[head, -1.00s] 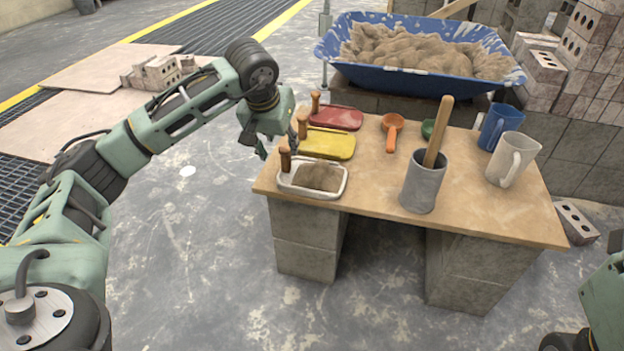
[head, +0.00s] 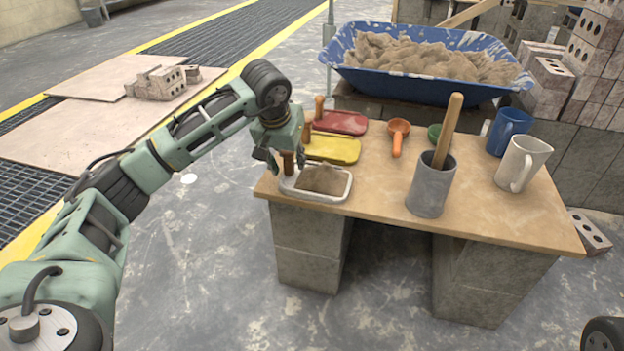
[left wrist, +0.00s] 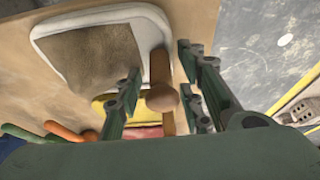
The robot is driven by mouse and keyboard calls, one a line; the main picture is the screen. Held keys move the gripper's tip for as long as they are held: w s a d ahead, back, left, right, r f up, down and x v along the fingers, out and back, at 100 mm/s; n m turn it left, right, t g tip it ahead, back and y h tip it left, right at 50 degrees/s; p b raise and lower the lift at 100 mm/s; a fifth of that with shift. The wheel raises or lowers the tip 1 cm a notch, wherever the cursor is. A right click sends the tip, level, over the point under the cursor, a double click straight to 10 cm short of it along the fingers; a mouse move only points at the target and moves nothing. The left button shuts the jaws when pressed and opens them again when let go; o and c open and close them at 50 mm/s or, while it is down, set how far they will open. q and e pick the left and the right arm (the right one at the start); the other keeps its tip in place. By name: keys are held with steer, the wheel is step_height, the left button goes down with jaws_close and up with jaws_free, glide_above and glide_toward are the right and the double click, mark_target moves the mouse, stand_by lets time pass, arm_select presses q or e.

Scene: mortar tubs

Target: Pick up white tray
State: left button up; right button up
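The white tray (head: 336,196) lies on the near left corner of the wooden table, with brown mortar in it and a wooden handle (head: 288,163) at its left end. In the left wrist view the white tray (left wrist: 36,32) is at the upper left, its handle (left wrist: 162,72) pointing toward my palm. My left gripper (head: 277,160) is at the handle. In the left wrist view its fingers (left wrist: 160,90) are apart, one on each side of the handle, with gaps visible. My right gripper is not in view.
A yellow tray (head: 335,149) and a red tray (head: 342,122) lie just behind. An orange scoop (head: 397,138), a grey pot (head: 431,190) with a wooden stick, a white jug (head: 522,165) and a blue jug (head: 508,131) stand to the right. A blue tub (head: 420,84) of mortar is behind.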

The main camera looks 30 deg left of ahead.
arm_select(q)
jaws_close()
steer(key=shift+r, duration=0.2)
stand_by(0.5)
